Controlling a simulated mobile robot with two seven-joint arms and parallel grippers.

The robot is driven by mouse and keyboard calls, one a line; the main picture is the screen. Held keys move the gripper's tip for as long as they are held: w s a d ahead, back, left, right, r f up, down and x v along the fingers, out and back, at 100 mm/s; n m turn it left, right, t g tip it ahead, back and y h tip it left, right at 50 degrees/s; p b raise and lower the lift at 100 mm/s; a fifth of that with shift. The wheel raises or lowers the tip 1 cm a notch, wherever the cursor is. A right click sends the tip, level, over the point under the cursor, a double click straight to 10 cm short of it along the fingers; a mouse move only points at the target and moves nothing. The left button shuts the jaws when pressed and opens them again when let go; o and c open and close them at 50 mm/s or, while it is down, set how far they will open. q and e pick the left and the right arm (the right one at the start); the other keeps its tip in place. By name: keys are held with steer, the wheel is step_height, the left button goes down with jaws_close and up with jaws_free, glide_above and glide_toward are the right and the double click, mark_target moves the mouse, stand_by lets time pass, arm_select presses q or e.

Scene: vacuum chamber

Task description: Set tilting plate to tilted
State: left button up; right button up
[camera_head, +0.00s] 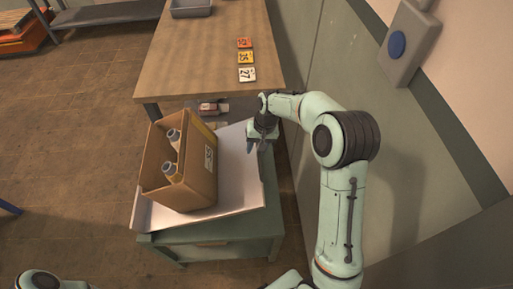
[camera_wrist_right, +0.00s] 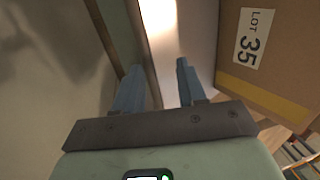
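The tilting plate (camera_head: 243,192) is a pale flat plate on top of a green stand (camera_head: 225,250). A cardboard box (camera_head: 203,180) with bottles inside stands on it. I cannot tell for sure whether the plate is level or tilted. My right gripper (camera_head: 257,147) points down at the plate's right edge, near its far corner. In the right wrist view its two blue-grey fingers (camera_wrist_right: 158,85) are apart, with the plate's edge (camera_wrist_right: 150,62) running between them and no clear grip on it. My left gripper is out of view.
A wooden table (camera_head: 205,50) stands just beyond the plate, with several numbered tiles (camera_head: 246,58) and a grey tray (camera_head: 191,8). A wall panel (camera_head: 350,110) rises close on the right. Open floor lies to the left.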

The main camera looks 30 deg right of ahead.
step_height(320, 180, up, 12)
steer(key=s+d, duration=0.1)
steer(key=d, duration=0.1)
steer(key=shift+p, duration=0.45)
steer(key=shift+s+d, duration=0.1)
